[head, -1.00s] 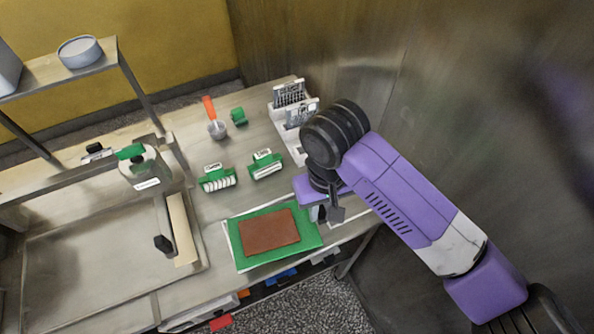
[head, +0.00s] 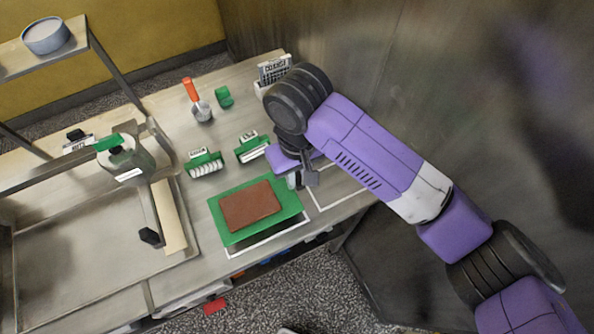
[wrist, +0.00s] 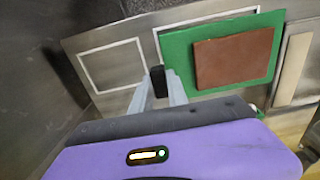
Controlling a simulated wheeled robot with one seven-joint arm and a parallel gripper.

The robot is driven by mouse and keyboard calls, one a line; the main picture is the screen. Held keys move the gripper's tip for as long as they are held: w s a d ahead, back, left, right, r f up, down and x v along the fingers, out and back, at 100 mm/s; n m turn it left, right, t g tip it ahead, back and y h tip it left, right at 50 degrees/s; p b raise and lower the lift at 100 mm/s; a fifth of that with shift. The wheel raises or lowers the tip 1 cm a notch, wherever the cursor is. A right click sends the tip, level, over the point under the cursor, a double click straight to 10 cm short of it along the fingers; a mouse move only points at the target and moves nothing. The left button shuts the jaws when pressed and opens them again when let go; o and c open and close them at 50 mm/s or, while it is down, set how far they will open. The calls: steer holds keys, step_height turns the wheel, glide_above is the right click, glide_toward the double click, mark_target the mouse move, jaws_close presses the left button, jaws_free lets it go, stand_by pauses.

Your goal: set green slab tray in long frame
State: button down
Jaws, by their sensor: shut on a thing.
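The green slab tray (head: 293,205) is a flat green board with a brown slab (head: 250,206) on top. It also shows in the wrist view (wrist: 182,70). My gripper (head: 292,181) is at the tray's right edge in the head view. In the wrist view its two grey fingers (wrist: 158,88) are shut on a dark tab at the tray's edge. White outlines are on the counter. One long frame (head: 270,237) shows along the tray's near side, the rest hidden under it. Whether the tray touches the counter I cannot tell.
A second, empty white frame (head: 322,207) lies right of the tray. A metal machine (head: 125,160) is left; a wall is right.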

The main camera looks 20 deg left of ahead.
steer(key=shift+f+b, duration=1.1)
steer(key=shift+f, duration=1.75)
steer(key=shift+p, duration=0.4)
steer(key=shift+f, duration=0.6)
steer(key=c, duration=1.2)
jaws_free()
steer(key=shift+r+b, duration=0.8)
steer(key=shift+r, duration=3.1)
